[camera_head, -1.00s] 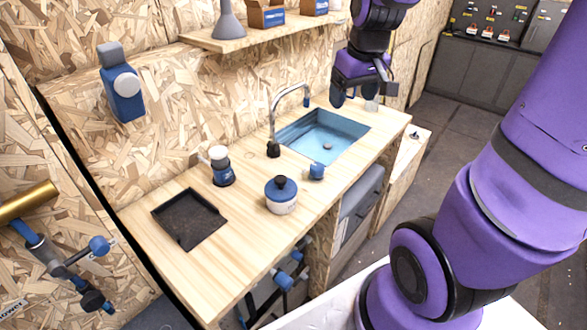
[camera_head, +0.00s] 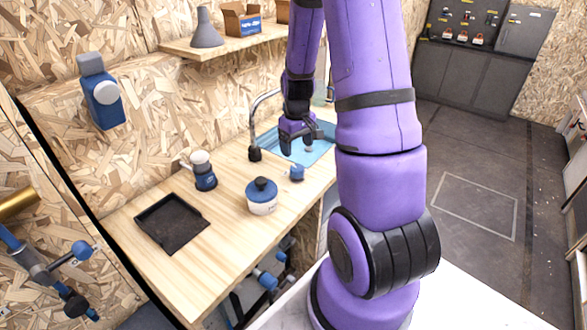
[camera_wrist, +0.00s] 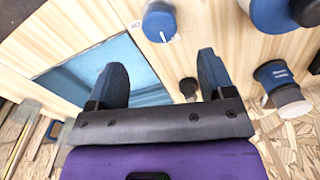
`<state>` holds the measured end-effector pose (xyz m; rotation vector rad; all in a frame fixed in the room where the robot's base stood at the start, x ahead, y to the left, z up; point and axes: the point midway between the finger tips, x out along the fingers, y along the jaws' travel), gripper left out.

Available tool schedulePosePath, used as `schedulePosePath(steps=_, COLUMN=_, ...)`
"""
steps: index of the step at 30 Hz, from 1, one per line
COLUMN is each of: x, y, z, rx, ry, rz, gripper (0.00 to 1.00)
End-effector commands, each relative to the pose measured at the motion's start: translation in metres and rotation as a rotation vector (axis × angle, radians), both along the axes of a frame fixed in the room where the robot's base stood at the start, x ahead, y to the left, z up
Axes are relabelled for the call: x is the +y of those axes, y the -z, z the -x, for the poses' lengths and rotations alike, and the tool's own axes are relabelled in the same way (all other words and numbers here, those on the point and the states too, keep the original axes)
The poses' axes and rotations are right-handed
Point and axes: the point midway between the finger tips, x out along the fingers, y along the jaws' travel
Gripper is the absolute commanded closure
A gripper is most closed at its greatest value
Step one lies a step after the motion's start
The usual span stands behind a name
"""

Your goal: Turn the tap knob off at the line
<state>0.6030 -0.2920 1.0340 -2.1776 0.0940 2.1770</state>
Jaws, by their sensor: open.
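The tap knob (camera_head: 296,173) is a small blue knob on the wooden counter at the near edge of the sink. In the wrist view the knob (camera_wrist: 159,20) is at the top middle and shows a short white mark. My gripper (camera_head: 302,143) is open and empty above the sink, beyond the knob and apart from it. In the wrist view my gripper (camera_wrist: 161,63) has its two blue fingers spread, with the knob ahead of the gap between them. The curved tap (camera_head: 254,130) stands left of my gripper. I cannot make out a separate line on the counter.
A blue-lidded pot (camera_head: 262,197) stands close to the knob, nearer the counter's front. A blue and white container (camera_head: 203,172) and a black tray (camera_head: 170,225) are further left. The blue sink (camera_head: 320,152) is partly hidden by my arm. A shelf (camera_head: 225,47) hangs above.

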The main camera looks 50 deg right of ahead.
Motion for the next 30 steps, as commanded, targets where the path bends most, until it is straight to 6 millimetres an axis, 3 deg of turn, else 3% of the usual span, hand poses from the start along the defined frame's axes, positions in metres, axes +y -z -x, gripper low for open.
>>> schedulePosePath(steps=9, x=0.001, y=0.054, z=0.001, rx=0.005, ry=0.0, rz=-0.002, gripper=0.25)
schedulePosePath(steps=15, x=0.0, y=0.078, z=0.001, rx=0.002, ry=0.0, rz=-0.001, gripper=0.25)
schedulePosePath(steps=30, x=0.0, y=0.089, z=0.0, rx=0.0, ry=-0.001, rz=0.0, gripper=0.27)
